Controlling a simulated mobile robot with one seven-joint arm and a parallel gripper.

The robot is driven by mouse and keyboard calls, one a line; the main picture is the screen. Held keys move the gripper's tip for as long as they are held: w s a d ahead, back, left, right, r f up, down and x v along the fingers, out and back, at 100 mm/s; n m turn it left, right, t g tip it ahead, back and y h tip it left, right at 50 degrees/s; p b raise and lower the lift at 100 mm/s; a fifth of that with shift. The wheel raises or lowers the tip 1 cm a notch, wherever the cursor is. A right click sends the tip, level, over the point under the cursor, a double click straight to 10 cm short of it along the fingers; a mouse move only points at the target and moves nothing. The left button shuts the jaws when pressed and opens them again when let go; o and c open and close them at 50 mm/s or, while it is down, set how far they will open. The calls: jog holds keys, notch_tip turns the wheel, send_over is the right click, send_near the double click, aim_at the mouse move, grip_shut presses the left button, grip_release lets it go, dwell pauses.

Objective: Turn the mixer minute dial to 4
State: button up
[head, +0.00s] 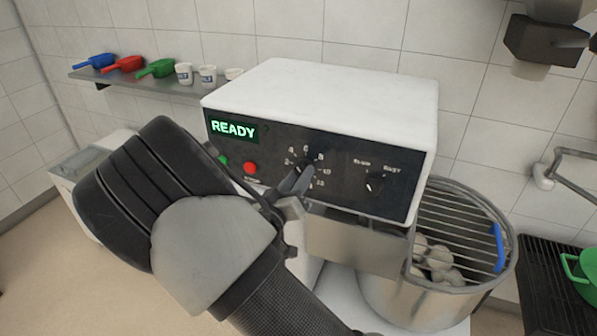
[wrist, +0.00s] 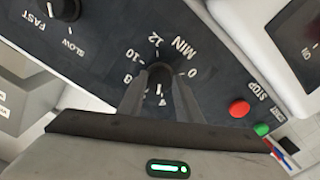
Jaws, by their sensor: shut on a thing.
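The minute dial (head: 309,165) is a small dark knob on the mixer's black control panel, ringed by white numbers. My gripper (head: 300,181) reaches it from the lower left and is shut on it. In the wrist view the dial (wrist: 160,74) sits between the two fingertips (wrist: 160,88). There its white pointer mark points down in the picture, toward a numeral between the fingers that I cannot read surely. The 8, 10, 12 and 0 MIN marks are clear around the other sides. The fingers hide part of the scale.
The slow/fast knob (head: 374,184) is right of the dial. A red stop button (head: 249,168) and a green start button (head: 222,160) are left, under a lit READY display (head: 234,129). The mixer bowl (head: 407,304) with its wire guard stands below right. A shelf (head: 150,82) holds scoops and cups.

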jog(key=shift+n+p, duration=0.65)
jog(key=shift+n, duration=0.55)
jog(key=o, duration=1)
jog(key=shift+o, duration=0.2)
jog(key=b+v, duration=0.1)
jog(key=v, duration=1.6)
jog(key=shift+s+b, duration=0.2)
jog(key=shift+b, duration=0.1)
jog(key=shift+r, duration=0.1)
